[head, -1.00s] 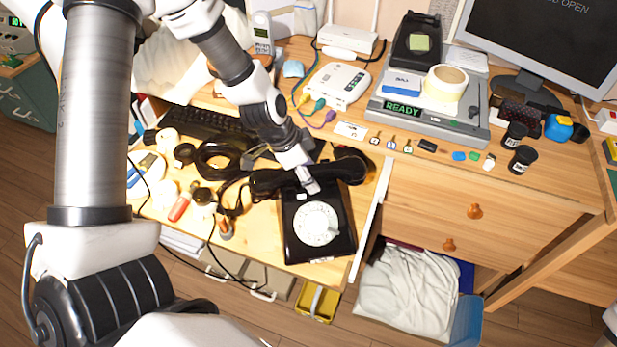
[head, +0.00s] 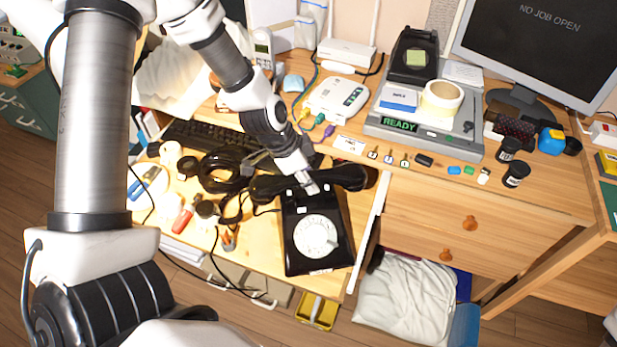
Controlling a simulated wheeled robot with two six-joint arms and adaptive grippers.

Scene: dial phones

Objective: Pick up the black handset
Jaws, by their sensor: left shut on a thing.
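A black dial phone (head: 318,258) with a white dial sits on the pull-out wooden surface in the head view. Its black handset (head: 345,177) lies lengthwise across the top end of the phone. My left gripper (head: 309,186) comes down from above and is shut on the middle of the handset, hiding part of it. I cannot tell whether the handset is clear of its cradle. My right gripper is not in view.
A coiled black cable (head: 222,170), a keyboard (head: 205,137) and small tools crowd the surface left of the phone. A grey device (head: 425,135) with a tape roll (head: 442,97) stands on the desk at the back right. A yellow bin (head: 316,311) is below.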

